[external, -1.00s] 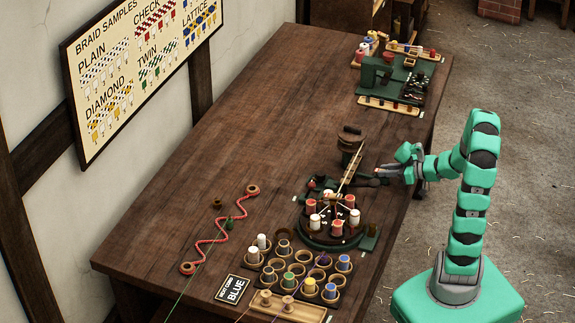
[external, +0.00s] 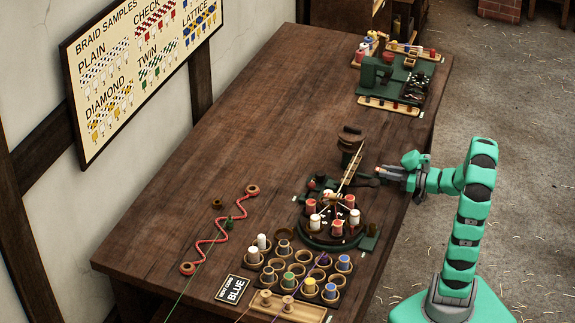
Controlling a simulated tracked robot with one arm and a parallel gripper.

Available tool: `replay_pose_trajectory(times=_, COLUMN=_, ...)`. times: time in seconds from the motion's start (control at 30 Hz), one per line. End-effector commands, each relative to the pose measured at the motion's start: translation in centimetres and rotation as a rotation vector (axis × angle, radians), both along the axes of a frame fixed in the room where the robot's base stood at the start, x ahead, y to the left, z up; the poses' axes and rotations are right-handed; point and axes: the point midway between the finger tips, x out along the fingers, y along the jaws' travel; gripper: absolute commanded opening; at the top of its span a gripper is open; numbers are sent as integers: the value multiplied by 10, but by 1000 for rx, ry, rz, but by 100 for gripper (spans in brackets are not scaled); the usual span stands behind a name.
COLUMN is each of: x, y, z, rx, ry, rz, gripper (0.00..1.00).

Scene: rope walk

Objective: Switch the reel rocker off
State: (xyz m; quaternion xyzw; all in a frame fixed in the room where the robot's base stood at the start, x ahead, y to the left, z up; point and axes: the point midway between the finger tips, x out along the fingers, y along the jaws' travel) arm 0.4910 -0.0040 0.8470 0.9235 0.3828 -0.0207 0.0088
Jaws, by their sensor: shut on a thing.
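The braiding machine (external: 334,235) stands on the wooden table, with red and white bobbins on its round green base. A slanted pale arm rises from it to a dark brown reel (external: 350,139). A dark handle-like part (external: 362,181) sticks out to the right of the machine. My gripper (external: 379,172) is at table height, just right of this part, pointing left. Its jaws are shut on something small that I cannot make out. The rocker switch is too small to pick out with certainty, and its setting cannot be read.
A red wavy cord (external: 213,239) lies left. A green machine (external: 384,75) and trays stand at the far end. The table's middle left is clear.

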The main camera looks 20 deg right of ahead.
Motion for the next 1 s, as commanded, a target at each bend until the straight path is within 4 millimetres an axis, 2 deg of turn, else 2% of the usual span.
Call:
replay_pose_trajectory(times=0.33, x=1, y=-2, z=1, rx=2, ry=-5, rz=-4, gripper=0)
replay_pose_trajectory(times=0.37, x=1, y=-2, z=1, rx=2, ry=-5, rz=-4, gripper=26)
replay_pose_trajectory(times=0.4, x=1, y=-2, z=1, rx=1, ry=-4, rz=-4, gripper=37)
replay_pose_trajectory(times=0.43, x=0, y=-1, z=1, rx=1, ry=-4, rz=-4, gripper=42)
replay_pose_trajectory(times=1.0, x=-1, y=-2, z=0, rx=2, ry=-2, rz=-1, gripper=42)
